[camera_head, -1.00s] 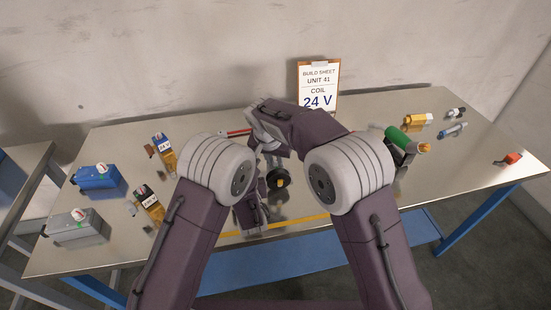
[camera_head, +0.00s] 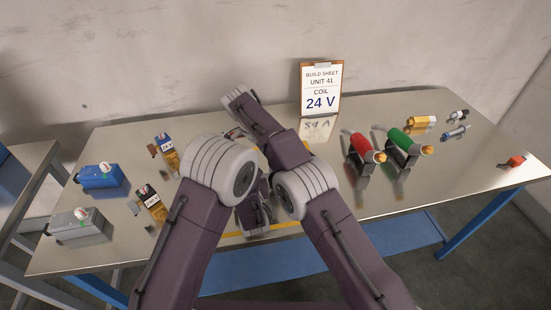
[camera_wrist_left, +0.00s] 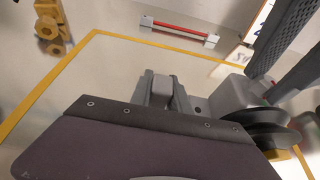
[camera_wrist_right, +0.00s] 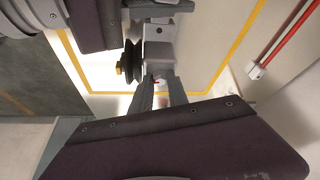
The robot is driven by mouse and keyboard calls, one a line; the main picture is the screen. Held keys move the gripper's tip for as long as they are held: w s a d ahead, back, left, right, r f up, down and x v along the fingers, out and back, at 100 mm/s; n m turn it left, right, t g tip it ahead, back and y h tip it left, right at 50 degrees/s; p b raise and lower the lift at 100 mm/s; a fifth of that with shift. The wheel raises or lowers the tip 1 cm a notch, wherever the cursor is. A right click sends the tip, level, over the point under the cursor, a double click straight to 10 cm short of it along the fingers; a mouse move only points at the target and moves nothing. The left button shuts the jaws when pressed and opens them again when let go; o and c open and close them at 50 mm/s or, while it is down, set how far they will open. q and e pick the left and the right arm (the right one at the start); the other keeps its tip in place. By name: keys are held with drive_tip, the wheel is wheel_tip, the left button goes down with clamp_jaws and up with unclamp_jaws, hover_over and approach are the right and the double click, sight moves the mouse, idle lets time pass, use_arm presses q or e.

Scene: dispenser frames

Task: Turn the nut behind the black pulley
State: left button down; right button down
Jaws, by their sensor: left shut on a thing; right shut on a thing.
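The black pulley (camera_wrist_left: 268,130) sits on a grey housing (camera_wrist_left: 235,93), with a brass shaft end at its front. Both also show in the right wrist view, pulley (camera_wrist_right: 132,60) and housing (camera_wrist_right: 158,47). My left gripper (camera_wrist_left: 160,88) is shut on a grey part of the housing. My right gripper (camera_wrist_right: 159,78) is shut at the housing's end, right beside the pulley. The nut is hidden there, apparently between its fingertips. A small red-and-white spot shows between these fingers. In the head view my arms cover the pulley, the nut and both fingertips.
A yellow line frames the work area. A red bar (camera_wrist_left: 180,28) lies at the back, near the build sheet (camera_head: 321,90) reading 24 V. Red (camera_head: 361,146) and green (camera_head: 400,139) cylinders stand right. Blue (camera_head: 100,176) and grey (camera_head: 77,224) boxes stand left.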

drive_tip(key=shift+m, duration=0.4)
drive_tip(key=c, duration=1.3)
unclamp_jaws()
drive_tip(key=shift+s, duration=0.1)
drive_tip(key=shift+r, duration=0.1)
